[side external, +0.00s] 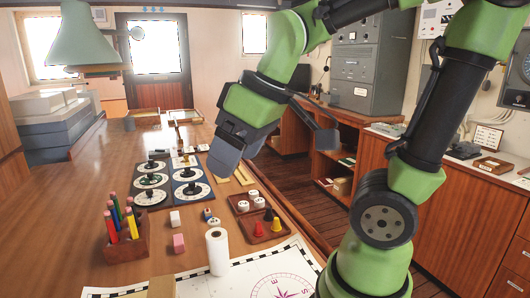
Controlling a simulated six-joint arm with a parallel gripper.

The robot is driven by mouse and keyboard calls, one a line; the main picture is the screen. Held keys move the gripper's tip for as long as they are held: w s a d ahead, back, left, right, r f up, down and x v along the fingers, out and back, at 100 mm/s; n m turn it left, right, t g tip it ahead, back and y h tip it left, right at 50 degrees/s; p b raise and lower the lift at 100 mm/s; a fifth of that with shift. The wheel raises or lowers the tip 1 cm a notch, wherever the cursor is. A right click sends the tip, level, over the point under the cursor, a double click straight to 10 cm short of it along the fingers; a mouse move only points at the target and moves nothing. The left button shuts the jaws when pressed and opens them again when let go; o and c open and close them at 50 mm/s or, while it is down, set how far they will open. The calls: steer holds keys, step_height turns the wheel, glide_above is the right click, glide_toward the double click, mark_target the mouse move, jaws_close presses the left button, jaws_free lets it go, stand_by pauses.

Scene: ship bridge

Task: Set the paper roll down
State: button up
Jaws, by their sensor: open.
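The white paper roll (217,251) stands upright on the wooden table near the front, beside or on the edge of the chart. It is clear of my gripper. My gripper (226,160) is open and hangs above the table, farther back than the roll and higher up. Nothing shows between its fingers, though the inner side of the jaws is partly hidden from this side.
A pen holder (125,247) stands left of the roll. Pink and white blocks (179,243) lie close by. A wooden tray (241,207) holds game pieces. Dial panels (186,190) lie behind. The chart (262,279) covers the front.

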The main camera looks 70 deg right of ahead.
steer(key=s+a+r+m+t+y, duration=0.1)
steer(key=s+a+m+t, duration=0.1)
steer(key=s+m, duration=0.2)
steer(key=shift+s+r+m, duration=0.2)
steer(key=shift+s+m, duration=0.1)
steer(key=shift+s, duration=0.45)
